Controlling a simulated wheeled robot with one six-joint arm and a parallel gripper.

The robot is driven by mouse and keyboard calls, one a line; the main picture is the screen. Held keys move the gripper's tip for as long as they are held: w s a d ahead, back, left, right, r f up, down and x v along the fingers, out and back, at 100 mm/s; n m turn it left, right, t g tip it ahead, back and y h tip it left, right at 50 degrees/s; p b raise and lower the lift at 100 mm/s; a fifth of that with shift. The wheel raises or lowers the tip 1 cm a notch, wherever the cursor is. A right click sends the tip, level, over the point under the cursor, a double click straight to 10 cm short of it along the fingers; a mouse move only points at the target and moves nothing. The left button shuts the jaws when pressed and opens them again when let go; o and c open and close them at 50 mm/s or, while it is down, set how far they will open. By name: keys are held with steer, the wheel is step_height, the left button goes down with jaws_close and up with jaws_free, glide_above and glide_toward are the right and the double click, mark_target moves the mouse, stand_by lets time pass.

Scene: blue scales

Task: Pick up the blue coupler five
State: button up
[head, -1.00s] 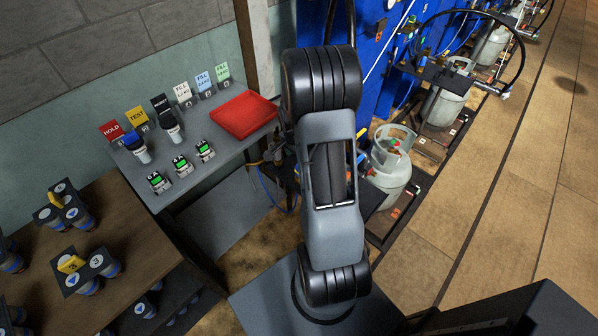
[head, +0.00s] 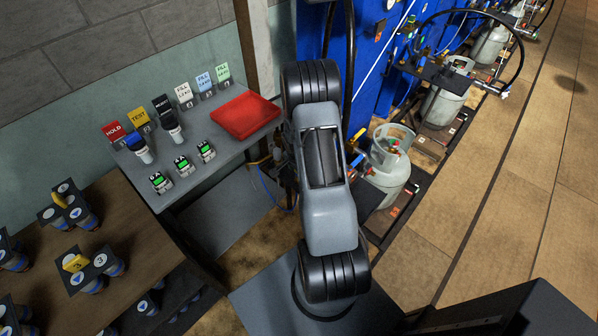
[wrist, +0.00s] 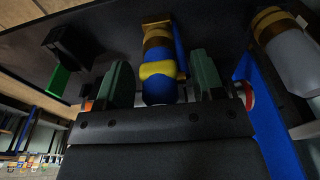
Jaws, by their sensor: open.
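In the wrist view, a blue coupler (wrist: 160,88) with a yellow band and brass upper part sits between the two green fingers of my gripper (wrist: 162,84). The fingers are open, one on each side of the coupler, with a visible gap beside it. The brass end meets a dark surface (wrist: 100,40). I cannot read a number on the coupler. In the head view, my own arm hides the gripper and this coupler.
A grey bench (head: 215,155) holds a red tray (head: 245,116), coloured signs and small green-screened meters. A wooden shelf (head: 140,240) with numbered holders stands at lower left. A blue cabinet (head: 380,60) and a gas cylinder (head: 388,165) stand beyond my arm.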

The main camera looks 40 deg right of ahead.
steer(key=shift+c, duration=0.4)
steer(key=c, duration=0.9)
steer(key=shift+c, duration=0.2)
steer(key=shift+r+b, duration=0.3)
steer(key=shift+r, duration=0.3)
step_height(320, 180, up, 2)
steer(key=shift+r+b, duration=0.1)
steer(key=shift+b, duration=0.25)
steer(key=s+d+r+b, duration=0.1)
steer(key=s+d+r, duration=0.1)
steer(key=s+r, duration=0.7)
steer(key=s, duration=0.4)
steer(key=shift+s+d+r+b, duration=0.2)
steer(key=shift+s+r+b, duration=0.1)
steer(key=shift+s+b, duration=0.1)
